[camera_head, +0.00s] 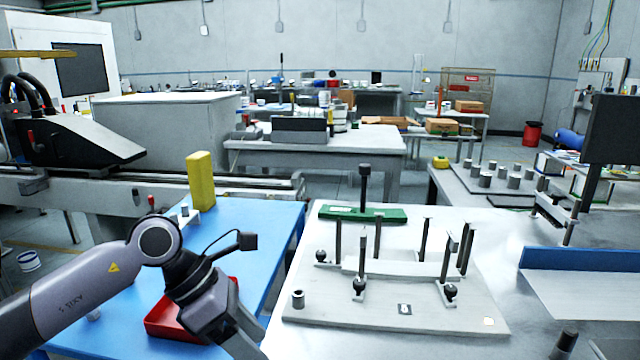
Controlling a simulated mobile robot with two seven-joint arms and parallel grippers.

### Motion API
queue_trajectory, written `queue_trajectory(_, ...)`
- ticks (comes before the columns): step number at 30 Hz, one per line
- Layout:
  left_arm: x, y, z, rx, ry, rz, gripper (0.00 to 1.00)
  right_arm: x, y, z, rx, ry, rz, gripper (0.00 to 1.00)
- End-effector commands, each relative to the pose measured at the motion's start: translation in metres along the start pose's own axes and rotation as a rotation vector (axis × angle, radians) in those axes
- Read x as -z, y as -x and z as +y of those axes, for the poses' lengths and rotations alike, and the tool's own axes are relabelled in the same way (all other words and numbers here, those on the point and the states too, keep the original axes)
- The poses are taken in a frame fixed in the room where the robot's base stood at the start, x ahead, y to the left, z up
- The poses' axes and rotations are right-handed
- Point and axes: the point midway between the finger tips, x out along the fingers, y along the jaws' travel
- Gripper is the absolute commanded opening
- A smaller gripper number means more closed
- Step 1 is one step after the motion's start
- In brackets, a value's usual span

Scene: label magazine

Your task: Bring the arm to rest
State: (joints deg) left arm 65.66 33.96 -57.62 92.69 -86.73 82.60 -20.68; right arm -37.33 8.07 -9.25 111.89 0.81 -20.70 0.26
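My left arm (70,290) comes in from the left, grey with a dark wrist, and bends down at its joint. Its gripper (238,340) points down and to the right near the bottom edge, over the front of the blue table (255,225). The fingertips are at or below the picture's edge, so I cannot tell whether it is open or shut or holds anything. It partly hides a red tray (165,318) behind it. I do not see my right gripper.
A light fixture plate (400,315) with several upright posts stands right of the gripper on a pale table. A green block (375,215) lies behind it. A yellow block (200,180) stands on the blue table's far part. A blue-edged tray (580,260) is at right.

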Motion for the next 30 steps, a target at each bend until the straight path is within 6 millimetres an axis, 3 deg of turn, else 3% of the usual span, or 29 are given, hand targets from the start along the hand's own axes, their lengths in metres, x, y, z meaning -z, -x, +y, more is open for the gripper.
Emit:
queue_trajectory(1,-0.017,-0.014,-0.017,0.061,0.01,-0.11,0.6,0.004,-0.001,0.001,-0.001,0.001,0.007,0.43)
queue_trajectory(3,-0.042,-0.024,-0.038,0.135,0.044,-0.269,0.6,0.005,-0.002,0.001,-0.001,0.002,0.011,0.43)
queue_trajectory(6,-0.074,-0.027,-0.064,0.242,0.119,-0.497,0.6,0.005,-0.001,0.001,-0.001,0.002,0.011,0.43)
queue_trajectory(12,-0.121,0.0,-0.09,0.44,0.37,-0.931,0.6,0.005,-0.001,0.001,-0.001,0.002,0.01,0.43)
queue_trajectory(16,-0.131,0.028,-0.085,0.548,0.596,-1.191,0.6,0.004,-0.001,0.001,-0.001,0.001,0.008,0.43)
queue_trajectory(20,-0.121,0.053,-0.065,0.636,0.866,-1.425,0.6,0.003,0.0,0.001,-0.001,0.001,0.007,0.43)
queue_trajectory(23,-0.101,0.066,-0.043,0.684,1.101,-1.585,0.6,0.003,0.0,0.001,-0.001,0.001,0.007,0.43)
queue_trajectory(26,-0.069,0.069,-0.02,0.713,1.358,-1.724,0.6,0.003,0.0,0.001,-0.001,0.001,0.007,0.43)
queue_trajectory(30,-0.011,0.059,0.006,0.713,1.749,-1.876,0.6,0.003,0.0,0.001,-0.001,0.001,0.006,0.43)
